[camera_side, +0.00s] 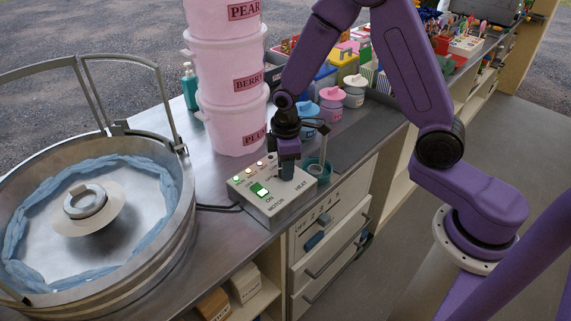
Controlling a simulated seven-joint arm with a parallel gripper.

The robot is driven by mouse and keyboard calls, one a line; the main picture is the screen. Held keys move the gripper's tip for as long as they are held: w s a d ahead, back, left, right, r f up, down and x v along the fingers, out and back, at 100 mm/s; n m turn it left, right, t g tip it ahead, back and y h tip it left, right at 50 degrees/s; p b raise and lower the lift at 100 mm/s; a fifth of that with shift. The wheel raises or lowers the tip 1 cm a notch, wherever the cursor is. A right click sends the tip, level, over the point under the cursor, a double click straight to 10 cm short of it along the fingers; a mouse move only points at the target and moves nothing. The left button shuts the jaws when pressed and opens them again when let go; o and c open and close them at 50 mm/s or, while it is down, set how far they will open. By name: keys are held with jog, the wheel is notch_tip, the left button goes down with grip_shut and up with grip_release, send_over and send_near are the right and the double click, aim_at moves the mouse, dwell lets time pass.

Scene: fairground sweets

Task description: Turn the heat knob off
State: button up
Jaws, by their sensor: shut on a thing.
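The control box (258,206) is a pale grey box with a sloped face, standing near the counter's front edge. Its face carries the labels ON, MOTOR and HEAT, a lit green switch (259,190) and small lights at the upper left. My gripper (287,174) points down over the HEAT side of the box. It is shut on the heat knob, which its fingers hide almost wholly. I cannot read the knob's setting.
A large round metal pan (97,235) with a blue lining stands at the left. Stacked pink tubs (232,120) stand behind the box. Lidded jars (331,105) and a teal cup (318,172) are close on the right. Drawers (325,240) lie below the counter.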

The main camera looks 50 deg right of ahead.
jog(key=o, duration=1.1)
jog(key=shift+c, duration=0.2)
notch_tip(320, 180, up, 17)
jog(key=shift+s+a+r, duration=0.2)
jog(key=shift+s+a, duration=0.05)
jog(key=shift+s, duration=0.1)
jog(key=shift+s, duration=0.1)
jog(key=s+d+f, duration=0.1)
jog(key=s, duration=1.2)
jog(key=s+d+f+n, duration=0.1)
jog(key=s+f, duration=0.1)
jog(key=s, duration=1.1)
jog(key=shift+d+f+y, duration=0.2)
jog(key=shift+d+y, duration=0.1)
jog(key=shift+y, duration=0.1)
